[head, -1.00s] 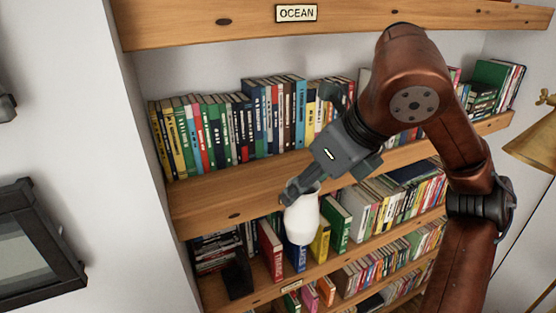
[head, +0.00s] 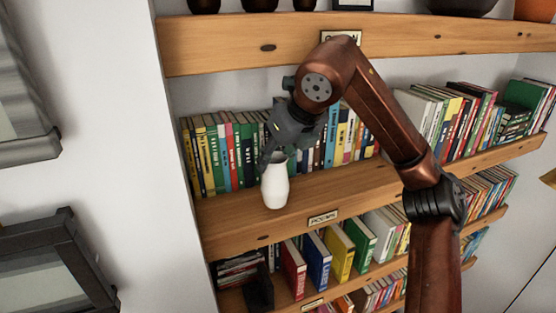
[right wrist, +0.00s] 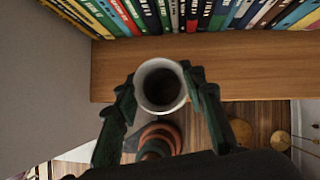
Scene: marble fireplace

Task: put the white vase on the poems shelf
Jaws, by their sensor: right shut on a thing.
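The white vase (head: 275,187) hangs upright from my right gripper (head: 276,157), which is shut on its upper part. In the head view it overlaps the front of the poems shelf (head: 364,184), left of a small label (head: 323,218) that appears to read POEMS. In the right wrist view I look down into the mouth of the vase (right wrist: 160,88), with a finger on each side. There the vase lies over and in front of the shelf's wooden edge (right wrist: 240,65), with floor visible below. My left gripper is not in view.
A row of books (head: 222,150) stands along the back of this shelf. The board in front of the books looks bare. The upper shelf (head: 240,45) holds dark pots (head: 204,5). Colored books (head: 318,262) stand on the shelf below. A wall (right wrist: 45,90) closes the left side.

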